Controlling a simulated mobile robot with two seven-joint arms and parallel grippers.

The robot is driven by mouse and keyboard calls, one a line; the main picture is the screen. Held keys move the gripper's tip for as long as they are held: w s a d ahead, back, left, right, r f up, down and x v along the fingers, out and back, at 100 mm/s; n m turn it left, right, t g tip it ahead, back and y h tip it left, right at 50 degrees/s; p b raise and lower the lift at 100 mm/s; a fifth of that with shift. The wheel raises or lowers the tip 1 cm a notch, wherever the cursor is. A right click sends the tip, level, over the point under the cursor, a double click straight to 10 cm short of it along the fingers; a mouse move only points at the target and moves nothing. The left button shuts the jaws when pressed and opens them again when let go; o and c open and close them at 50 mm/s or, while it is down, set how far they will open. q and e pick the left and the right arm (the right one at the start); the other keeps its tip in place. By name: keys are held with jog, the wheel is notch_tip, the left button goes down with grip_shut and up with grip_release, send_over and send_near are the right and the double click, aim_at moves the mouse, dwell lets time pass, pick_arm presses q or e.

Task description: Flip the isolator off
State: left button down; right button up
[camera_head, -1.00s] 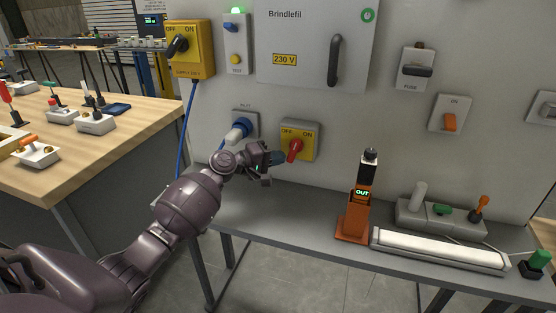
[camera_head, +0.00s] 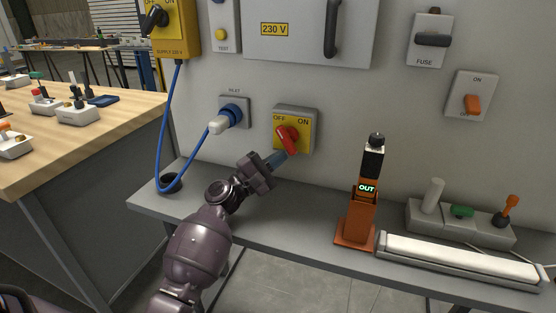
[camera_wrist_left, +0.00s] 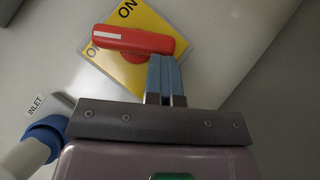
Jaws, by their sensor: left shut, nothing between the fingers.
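The isolator is a yellow plate (camera_head: 305,142) on a grey wall box, marked OFF at left and ON at right. Its red handle (camera_head: 287,139) slants from upper left to lower right, with its upper end toward OFF. In the left wrist view the red handle (camera_wrist_left: 134,40) lies across the plate, its white-marked end at the left beside a partly covered label. My left gripper (camera_head: 281,156) is shut and empty, with its blue-grey fingertips at the handle's lower right end. The fingertips (camera_wrist_left: 164,60) appear to touch or nearly touch it. My right gripper is out of view.
A blue inlet plug (camera_head: 230,115) with a blue cable sits left of the isolator. Below is a grey shelf (camera_head: 290,205) with an orange stand (camera_head: 357,215) reading OUT and a white lamp bar (camera_head: 455,258). A yellow supply switch (camera_head: 172,30) is at upper left.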

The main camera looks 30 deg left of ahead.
pick_arm(q)
jog(key=shift+w+d, duration=0.1)
jog(key=shift+d, duration=0.3)
dwell(0.6)
jog(key=v, duration=1)
jog(key=shift+s+a+f+b, duration=0.2)
jog(key=shift+s+b, duration=0.1)
jog(key=shift+s, duration=0.1)
